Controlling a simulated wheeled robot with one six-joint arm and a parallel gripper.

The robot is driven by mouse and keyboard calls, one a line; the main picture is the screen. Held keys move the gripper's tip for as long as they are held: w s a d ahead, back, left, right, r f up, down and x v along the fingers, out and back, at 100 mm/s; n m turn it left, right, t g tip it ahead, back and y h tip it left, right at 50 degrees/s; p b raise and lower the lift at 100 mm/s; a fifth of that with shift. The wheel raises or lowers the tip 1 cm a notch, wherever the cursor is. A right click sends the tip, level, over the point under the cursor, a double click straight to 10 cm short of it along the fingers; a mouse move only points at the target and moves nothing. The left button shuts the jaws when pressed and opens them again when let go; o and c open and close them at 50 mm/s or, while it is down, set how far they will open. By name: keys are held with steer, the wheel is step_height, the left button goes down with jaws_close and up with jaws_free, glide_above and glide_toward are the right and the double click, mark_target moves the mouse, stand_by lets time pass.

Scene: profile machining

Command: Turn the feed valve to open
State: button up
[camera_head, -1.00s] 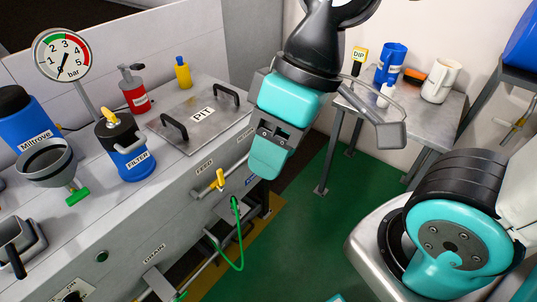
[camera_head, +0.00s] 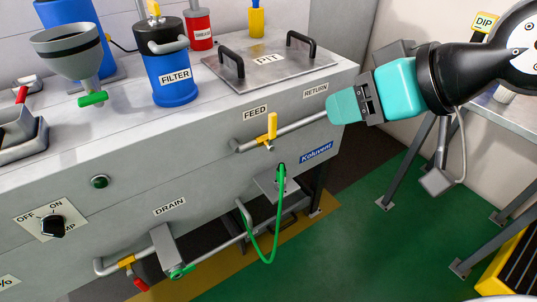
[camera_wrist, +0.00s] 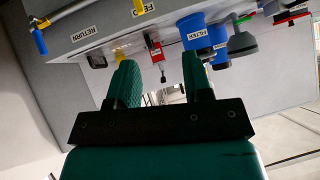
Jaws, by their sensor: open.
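The feed valve's yellow lever (camera_head: 272,126) stands upright, crosswise to its grey pipe, below the FEED label (camera_head: 255,112) on the machine's front. My gripper (camera_head: 338,108) points left at the machine's right end, to the right of the lever and apart from it. It hides part of the pipe's right end. In the wrist view my gripper (camera_wrist: 162,78) has its two teal fingers apart with nothing between them.
A green hose (camera_head: 270,250) hangs below the feed pipe. The blue filter (camera_head: 175,85) and the pit lid (camera_head: 262,72) with black handles are on the machine's top. A grey side table (camera_head: 512,118) stands at the right. Green floor (camera_head: 340,240) is clear in front.

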steer(key=w+a+f+t+y+b, duration=0.1)
steer(key=w+f+t+b, duration=0.2)
steer(key=f+b, duration=0.65)
steer(key=w+a+f+t+y+b, duration=0.15)
steer(key=f+t+b, duration=0.25)
steer(key=f+b, duration=0.55)
steer(key=t+p, duration=0.1)
steer(key=p, duration=0.5)
glide_toward(274, 126)
steer(key=shift+y, duration=0.25)
steer(key=p+x, duration=0.7)
steer(key=x, duration=0.4)
steer(key=shift+w, duration=0.1)
steer(key=shift+w+a, duration=0.3)
steer(key=shift+w, duration=0.3)
jaws_close()
